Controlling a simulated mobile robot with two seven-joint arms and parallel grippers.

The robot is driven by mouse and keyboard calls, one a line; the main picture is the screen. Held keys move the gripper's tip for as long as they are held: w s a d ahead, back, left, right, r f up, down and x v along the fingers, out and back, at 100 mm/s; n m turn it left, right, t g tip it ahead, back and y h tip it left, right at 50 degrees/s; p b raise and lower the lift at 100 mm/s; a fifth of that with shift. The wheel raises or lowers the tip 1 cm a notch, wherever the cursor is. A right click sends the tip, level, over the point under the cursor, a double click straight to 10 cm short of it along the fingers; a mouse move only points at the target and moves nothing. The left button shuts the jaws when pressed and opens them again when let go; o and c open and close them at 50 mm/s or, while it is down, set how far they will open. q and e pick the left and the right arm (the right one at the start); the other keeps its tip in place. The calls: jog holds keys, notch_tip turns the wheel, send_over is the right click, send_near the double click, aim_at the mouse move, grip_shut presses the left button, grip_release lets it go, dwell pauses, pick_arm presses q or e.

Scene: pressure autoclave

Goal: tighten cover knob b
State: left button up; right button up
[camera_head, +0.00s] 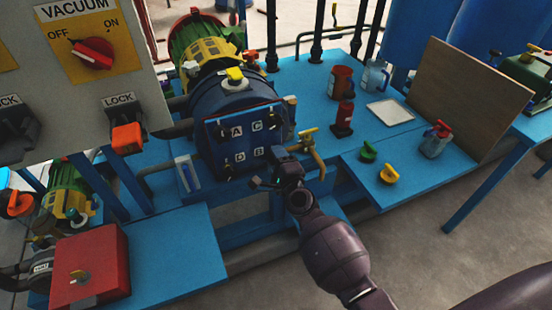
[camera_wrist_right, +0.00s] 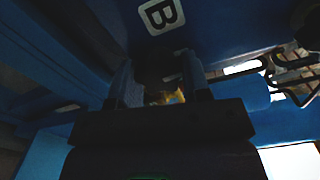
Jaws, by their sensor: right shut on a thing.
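The blue autoclave cover (camera_head: 247,141) is closed on the front of the blue vessel (camera_head: 232,92) and bears the labels A, C, D and B. Cover knob b is by the B label at the cover's lower right corner, mostly hidden by my right gripper (camera_head: 279,171) in the head view. In the right wrist view, the dark knob b (camera_wrist_right: 157,66) sits between the two fingers of the right gripper (camera_wrist_right: 158,82), just below the B label (camera_wrist_right: 160,15). The fingers are shut on it. My left gripper is not in view.
A grey panel with a red vacuum switch (camera_head: 92,53) stands at the left. A brass-coloured valve (camera_head: 310,140) is close to the right of my right gripper. Bottles, a white tray (camera_head: 390,112) and a wooden board (camera_head: 466,97) occupy the blue bench at the right.

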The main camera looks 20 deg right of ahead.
jog(key=shift+m, duration=0.6)
jog(key=o, duration=0.9)
jog(key=shift+s+d, duration=0.2)
jog(key=shift+s, duration=5.2)
